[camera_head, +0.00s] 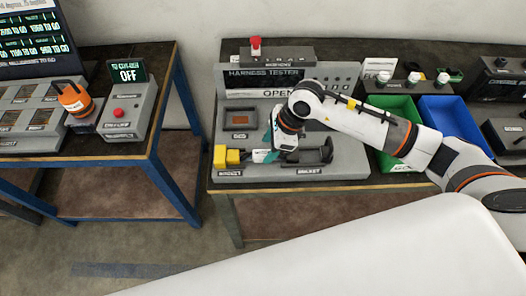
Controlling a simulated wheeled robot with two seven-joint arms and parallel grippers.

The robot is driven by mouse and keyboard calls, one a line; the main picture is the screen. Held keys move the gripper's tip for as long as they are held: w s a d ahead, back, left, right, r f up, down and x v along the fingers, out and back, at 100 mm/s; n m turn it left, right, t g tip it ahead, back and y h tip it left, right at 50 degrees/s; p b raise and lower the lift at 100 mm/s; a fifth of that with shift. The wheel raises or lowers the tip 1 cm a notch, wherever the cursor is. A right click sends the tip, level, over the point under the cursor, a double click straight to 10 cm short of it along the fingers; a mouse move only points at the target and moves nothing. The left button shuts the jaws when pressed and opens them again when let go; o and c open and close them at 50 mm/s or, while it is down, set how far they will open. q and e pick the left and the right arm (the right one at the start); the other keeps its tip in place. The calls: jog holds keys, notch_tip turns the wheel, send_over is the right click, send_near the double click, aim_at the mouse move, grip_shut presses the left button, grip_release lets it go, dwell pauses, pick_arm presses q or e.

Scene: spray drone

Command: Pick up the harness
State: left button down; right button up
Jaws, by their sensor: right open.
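A dark bracket (318,153) stands above the label "BRACKET". A thin yellow-and-white piece, which looks like part of the harness (262,156), lies between them. My right gripper (272,149) points down right over this piece, open. The gripper partly hides the piece, and I cannot tell whether the fingers touch it. My left gripper is not in view.
A green bin (391,118) and a blue bin (452,117) stand right of the tester, behind my right arm. A red button (256,43) is on top of the tester. A blue-framed table (65,155) on the left holds an orange device (75,99) and a box marked "OFF" (128,71).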

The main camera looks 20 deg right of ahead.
aim_at(263, 156)
jog(key=shift+p+x, duration=0.3)
jog(key=shift+x, duration=1.2)
jog(key=shift+r, duration=0.15)
grip_shut()
